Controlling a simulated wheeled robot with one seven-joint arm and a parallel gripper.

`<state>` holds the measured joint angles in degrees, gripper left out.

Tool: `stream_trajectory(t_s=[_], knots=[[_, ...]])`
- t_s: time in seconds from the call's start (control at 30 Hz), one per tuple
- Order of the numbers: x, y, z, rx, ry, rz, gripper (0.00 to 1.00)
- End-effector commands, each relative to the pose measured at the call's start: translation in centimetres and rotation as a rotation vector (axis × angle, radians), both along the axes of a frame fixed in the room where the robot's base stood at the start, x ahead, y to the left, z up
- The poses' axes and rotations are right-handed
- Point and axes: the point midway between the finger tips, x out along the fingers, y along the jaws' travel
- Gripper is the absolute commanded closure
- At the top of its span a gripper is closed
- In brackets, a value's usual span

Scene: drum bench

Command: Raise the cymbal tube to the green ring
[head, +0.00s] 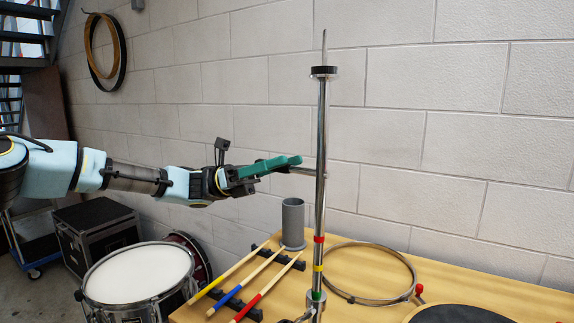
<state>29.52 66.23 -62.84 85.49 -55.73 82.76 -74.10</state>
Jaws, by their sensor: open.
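The cymbal tube (321,160) is a thin chrome post standing upright at the bench's near side. It has a black disc (323,71) and a thin rod at its top. Low on it are a red ring (319,239), a yellow ring (318,267) and the green ring (317,295), the lowest, just above the clamp fittings (308,314) at the picture's bottom edge. My gripper (300,167) is open, with green and grey fingers, reaching from the left at about mid-height of the tube. Its fingertips are close to the tube; I cannot tell whether they touch or surround it.
On the wooden bench (375,262) stand a grey cup (293,222), several drumsticks (240,285) on dark racks, a metal hoop (365,296) and a black pad (460,315). A snare drum (138,275) is at lower left. A block wall is behind.

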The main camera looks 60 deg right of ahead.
Motion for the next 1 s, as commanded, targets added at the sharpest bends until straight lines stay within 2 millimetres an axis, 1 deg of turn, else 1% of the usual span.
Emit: stream_trajectory(t_s=[0.03,0.2,0.3,0.43,0.6,1.0], knots=[[1.0,0.0,-0.8,-0.001,-0.001,0.003,0.44],[4.2,0.3,-2.2,-0.001,-0.001,0.005,0.44],[5.9,0.5,-2.8,-0.002,-0.001,0.004,0.44],[7.5,0.6,-3.3,-0.001,-0.001,0.003,0.44],[8.5,0.7,-3.5,-0.001,0.000,0.002,0.44],[8.5,0.8,-3.5,-0.001,0.000,0.000,0.44]])
